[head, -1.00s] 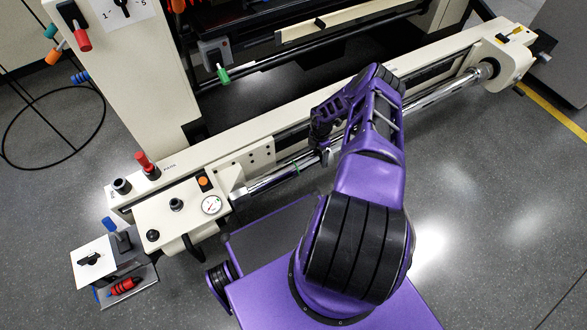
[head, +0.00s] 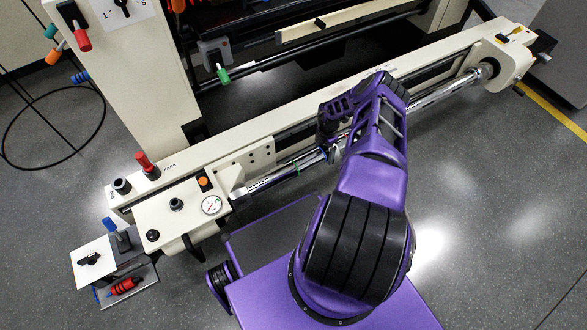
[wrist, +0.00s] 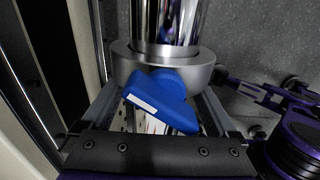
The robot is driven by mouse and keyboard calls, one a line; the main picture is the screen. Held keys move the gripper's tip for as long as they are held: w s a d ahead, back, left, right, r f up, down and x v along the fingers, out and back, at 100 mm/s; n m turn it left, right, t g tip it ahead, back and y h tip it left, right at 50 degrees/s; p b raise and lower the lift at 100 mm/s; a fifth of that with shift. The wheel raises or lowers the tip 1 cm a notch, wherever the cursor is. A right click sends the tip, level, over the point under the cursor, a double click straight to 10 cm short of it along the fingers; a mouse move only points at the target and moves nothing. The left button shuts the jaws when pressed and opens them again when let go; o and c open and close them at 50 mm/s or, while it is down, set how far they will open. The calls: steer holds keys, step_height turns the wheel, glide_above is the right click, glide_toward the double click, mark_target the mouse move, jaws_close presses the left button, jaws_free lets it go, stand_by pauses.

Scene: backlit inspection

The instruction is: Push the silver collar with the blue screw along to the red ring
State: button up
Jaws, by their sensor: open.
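In the wrist view the silver collar (wrist: 190,72) sits around a shiny chrome bar (wrist: 165,20). Its blue screw (wrist: 165,105) faces my camera. My gripper (wrist: 161,90) is open, with one finger on each side of the blue screw and the tips close to the collar's near face; whether they touch it I cannot tell. In the head view my gripper (head: 331,150) is at the chrome bar, about midway along, and with my wrist it mostly hides the collar.
A green ring (head: 296,168) is on the bar left of my gripper. The bar runs up right to a cream end block (head: 505,55). A cream rail (head: 240,160) lies along its far side. A gauge (head: 211,205) stands by the left end.

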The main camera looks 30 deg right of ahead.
mark_target(339, 141)
steer(key=shift+d, duration=0.75)
steer(key=shift+d, duration=0.35)
steer(key=shift+w+d, duration=0.1)
steer(key=shift+d, duration=2.05)
steer(key=shift+a, duration=0.15)
steer(key=shift+a+p, duration=0.5)
steer(key=shift+a, duration=0.15)
steer(key=shift+r+p, duration=3.1)
steer(key=shift+r, duration=1.4)
